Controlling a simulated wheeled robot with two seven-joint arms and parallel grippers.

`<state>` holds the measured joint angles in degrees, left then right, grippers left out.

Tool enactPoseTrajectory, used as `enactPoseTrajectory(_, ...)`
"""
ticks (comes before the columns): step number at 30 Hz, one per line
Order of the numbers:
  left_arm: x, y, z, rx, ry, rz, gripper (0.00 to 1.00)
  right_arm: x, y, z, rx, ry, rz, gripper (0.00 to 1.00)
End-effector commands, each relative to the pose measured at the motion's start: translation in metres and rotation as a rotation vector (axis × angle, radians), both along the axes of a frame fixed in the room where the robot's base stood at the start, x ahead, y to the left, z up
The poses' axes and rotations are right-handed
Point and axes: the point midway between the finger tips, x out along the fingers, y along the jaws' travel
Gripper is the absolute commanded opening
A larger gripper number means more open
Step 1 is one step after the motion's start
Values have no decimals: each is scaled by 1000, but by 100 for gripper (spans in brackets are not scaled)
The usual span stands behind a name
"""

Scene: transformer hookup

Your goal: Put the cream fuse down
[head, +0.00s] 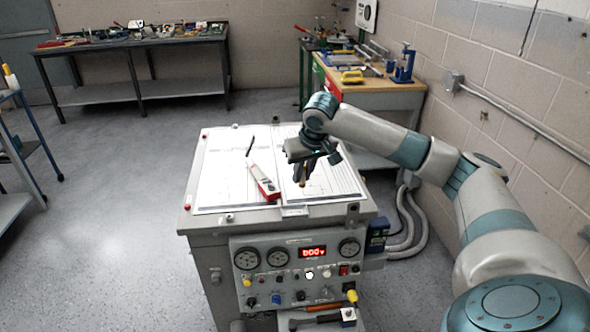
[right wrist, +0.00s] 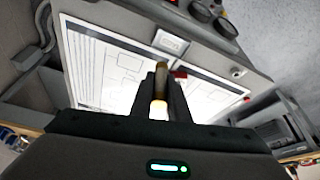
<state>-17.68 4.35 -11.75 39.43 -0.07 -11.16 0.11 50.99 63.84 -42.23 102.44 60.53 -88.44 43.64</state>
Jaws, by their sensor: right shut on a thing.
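My right gripper (head: 302,176) is above the right half of the papered top of the grey test console (head: 205,222). In the right wrist view the gripper (right wrist: 161,92) is shut on the cream fuse (right wrist: 160,84), a small tube with a brownish end and a bright pale part. The fuse stands between the fingers, partly hidden by them. In the head view only a small tan bit of it (head: 302,183) shows at the fingertips. Whether it touches the top cannot be told. My left gripper is out of view.
A red and white handheld tester (head: 263,181) lies on the papers (head: 225,165), left of my gripper. The console front has dials, knobs and a red display (head: 313,252). A tool shelf (head: 320,319) is below. A wooden bench (head: 372,90) stands behind, right.

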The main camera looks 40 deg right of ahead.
Motion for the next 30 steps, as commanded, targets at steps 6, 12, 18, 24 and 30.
enactPoseTrajectory(6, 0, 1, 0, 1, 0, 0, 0, -4, 78, -6, 2, -3, 68, 0)
enactPoseTrajectory(12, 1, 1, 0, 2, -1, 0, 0, -24, 175, -6, 3, -5, 153, 0)
enactPoseTrajectory(18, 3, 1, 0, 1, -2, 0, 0, -55, 255, 2, 2, -6, 228, 0)
enactPoseTrajectory(24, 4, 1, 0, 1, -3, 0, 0, -77, 294, 8, 0, -3, 267, 0)
enactPoseTrajectory(30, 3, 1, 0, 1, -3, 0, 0, -82, 300, 9, 0, -1, 272, 0)
